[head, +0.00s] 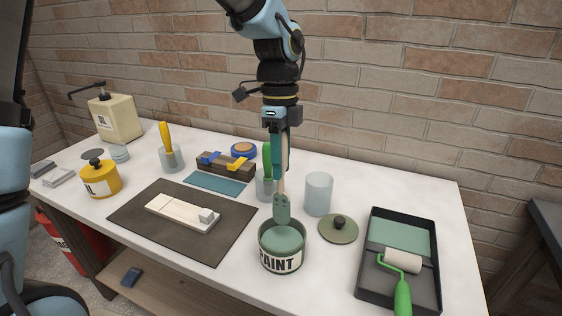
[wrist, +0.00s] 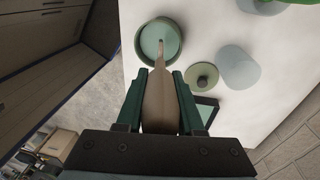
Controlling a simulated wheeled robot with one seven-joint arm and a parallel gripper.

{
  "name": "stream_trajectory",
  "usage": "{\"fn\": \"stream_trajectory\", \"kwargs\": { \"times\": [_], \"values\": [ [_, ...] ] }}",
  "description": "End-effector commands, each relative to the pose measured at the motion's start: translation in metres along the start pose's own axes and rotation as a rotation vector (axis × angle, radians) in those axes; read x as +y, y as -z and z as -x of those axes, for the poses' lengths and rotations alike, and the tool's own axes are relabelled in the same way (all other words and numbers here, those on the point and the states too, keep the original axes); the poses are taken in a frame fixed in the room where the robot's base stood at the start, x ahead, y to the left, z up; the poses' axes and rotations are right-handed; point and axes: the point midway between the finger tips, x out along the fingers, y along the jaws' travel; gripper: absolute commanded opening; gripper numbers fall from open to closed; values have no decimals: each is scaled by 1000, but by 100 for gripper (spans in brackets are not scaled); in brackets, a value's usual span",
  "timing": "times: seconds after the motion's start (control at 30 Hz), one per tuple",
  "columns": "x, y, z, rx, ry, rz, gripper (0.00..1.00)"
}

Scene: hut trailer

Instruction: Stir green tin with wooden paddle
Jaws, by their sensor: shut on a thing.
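The green tin (head: 283,262), labelled PAINT, stands open near the table's front edge with green paint inside. My gripper (head: 280,160) is above it, pointing down, shut on the wooden paddle (head: 282,208). The paddle hangs nearly upright, and its lower end is green with small holes. In the wrist view the paddle (wrist: 160,100) runs between the fingers towards the mouth of the tin (wrist: 146,52). Its lower end overlaps the tin's opening in both views; I cannot tell whether it touches the paint.
A round lid (head: 338,230) and a pale cup (head: 318,194) stand right of the tin. Farther right is a black tray (head: 367,283) with a green-handled roller (head: 402,262). A dark mat (head: 140,222) lies left. A green-handled tool's cup (head: 264,188) stands close behind.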

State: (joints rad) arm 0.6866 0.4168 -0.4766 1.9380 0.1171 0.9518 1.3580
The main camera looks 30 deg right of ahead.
Motion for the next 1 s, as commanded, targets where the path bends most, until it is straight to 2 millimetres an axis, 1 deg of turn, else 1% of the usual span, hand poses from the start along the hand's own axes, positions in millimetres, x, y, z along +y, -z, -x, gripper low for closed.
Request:
{"fn": "stream_trajectory", "kwargs": {
  "times": [0.17,0.63,0.8,1.0],
  "values": [
    [0,0,2,0,1,0,0],
    [5,3,44,0,3,0,0],
    [6,4,50,0,0,0,0],
    [6,4,50,0,0,0,0]
  ]
}}
